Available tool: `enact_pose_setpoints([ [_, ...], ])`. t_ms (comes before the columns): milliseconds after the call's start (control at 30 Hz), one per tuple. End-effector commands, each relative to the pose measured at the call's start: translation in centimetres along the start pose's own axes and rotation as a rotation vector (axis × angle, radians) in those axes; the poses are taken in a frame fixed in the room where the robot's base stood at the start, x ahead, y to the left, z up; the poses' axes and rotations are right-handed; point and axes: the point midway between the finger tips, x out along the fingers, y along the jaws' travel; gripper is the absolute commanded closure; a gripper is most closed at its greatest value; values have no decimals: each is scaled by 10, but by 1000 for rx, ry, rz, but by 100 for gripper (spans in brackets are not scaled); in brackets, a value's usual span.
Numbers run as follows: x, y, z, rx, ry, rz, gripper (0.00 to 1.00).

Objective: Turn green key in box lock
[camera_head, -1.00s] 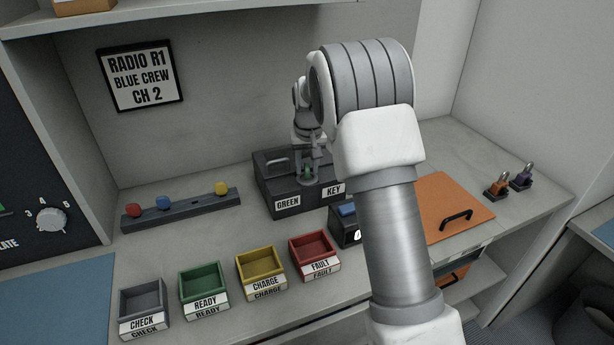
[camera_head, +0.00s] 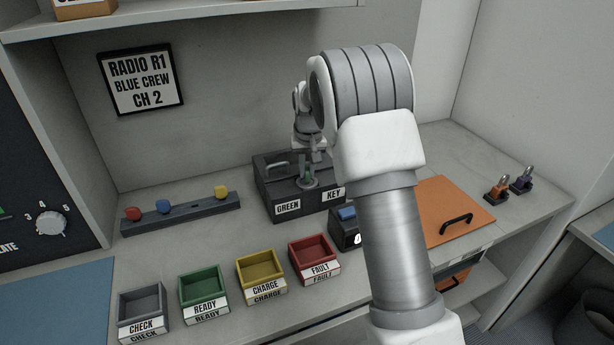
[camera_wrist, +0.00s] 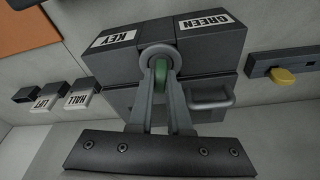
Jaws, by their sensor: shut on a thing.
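The dark grey box (camera_head: 272,204) stands on the counter with GREEN and KEY labels on its front. It also shows in the wrist view (camera_wrist: 215,45). The green key (camera_wrist: 160,72) stands in the collar. My gripper (camera_wrist: 161,80) is shut on the green key, with one finger on each side of it. In the head view my gripper (camera_head: 308,172) is small above the lock, and the key is mostly hidden there.
Grey, green, yellow and red trays (camera_head: 316,262) stand along the counter front. A rail (camera_head: 180,213) with coloured knobs lies left of the box. An orange panel (camera_head: 440,195) with a black handle and two small padlock-like items (camera_head: 497,188) are at right. My arm hides part of the counter.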

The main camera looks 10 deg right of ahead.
Motion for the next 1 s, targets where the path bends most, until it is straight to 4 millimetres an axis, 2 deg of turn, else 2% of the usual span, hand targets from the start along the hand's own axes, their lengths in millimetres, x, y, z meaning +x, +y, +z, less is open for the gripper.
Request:
enact_pose_setpoints([
  [233, 1, 2, 0, -46, 0, -13, 100],
  [700, 0, 3, -1, -469, 1, -121, 100],
  [1000, 0, 3, -1, -488, 1, -124, 100],
])
